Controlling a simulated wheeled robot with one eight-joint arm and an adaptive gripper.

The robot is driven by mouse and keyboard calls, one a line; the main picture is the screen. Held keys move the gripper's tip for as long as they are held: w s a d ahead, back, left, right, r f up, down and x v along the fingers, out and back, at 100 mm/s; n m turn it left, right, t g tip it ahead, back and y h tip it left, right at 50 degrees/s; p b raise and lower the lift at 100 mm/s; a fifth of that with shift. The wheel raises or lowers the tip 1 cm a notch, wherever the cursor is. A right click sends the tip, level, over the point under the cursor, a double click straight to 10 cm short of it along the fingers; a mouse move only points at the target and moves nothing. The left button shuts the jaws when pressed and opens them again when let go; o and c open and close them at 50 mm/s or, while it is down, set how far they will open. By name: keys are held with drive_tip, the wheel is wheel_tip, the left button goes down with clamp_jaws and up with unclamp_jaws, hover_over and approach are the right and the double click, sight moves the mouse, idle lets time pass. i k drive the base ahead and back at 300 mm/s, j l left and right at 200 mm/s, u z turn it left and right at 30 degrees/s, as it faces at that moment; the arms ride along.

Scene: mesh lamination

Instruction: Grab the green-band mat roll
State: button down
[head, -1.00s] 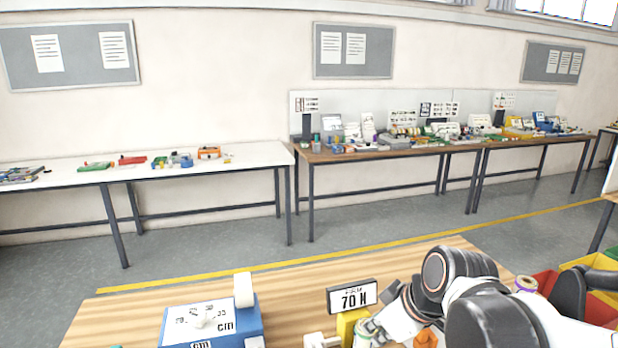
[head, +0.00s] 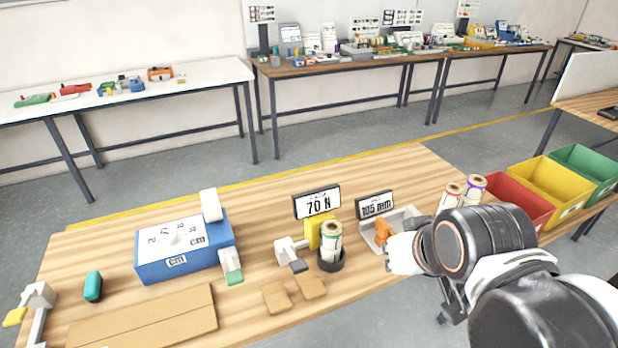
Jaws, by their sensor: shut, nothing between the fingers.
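The green-band mat roll (head: 331,243) stands upright in a round black holder (head: 331,263) on the wooden table, in front of the yellow block under the "70 N" sign. My gripper (head: 443,318) is only partly visible as dark parts below my arm at the table's front right edge. It is shut and empty, to the right of the roll and apart from it. My arm hides much of the gripper.
A red-banded roll (head: 452,196) and a purple-banded roll (head: 475,187) stand near my arm. A grey tray (head: 407,217) sits right of the green-band roll. A blue box (head: 185,262) and tan pads (head: 277,298) lie left. Red, yellow and green bins (head: 550,190) line the right.

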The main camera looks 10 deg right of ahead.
sight(331, 230)
drive_tip(key=j, duration=0.8)
drive_tip(key=k+j+z, duration=0.1)
drive_tip(key=j, duration=0.65)
drive_tip(key=k+l, duration=0.1)
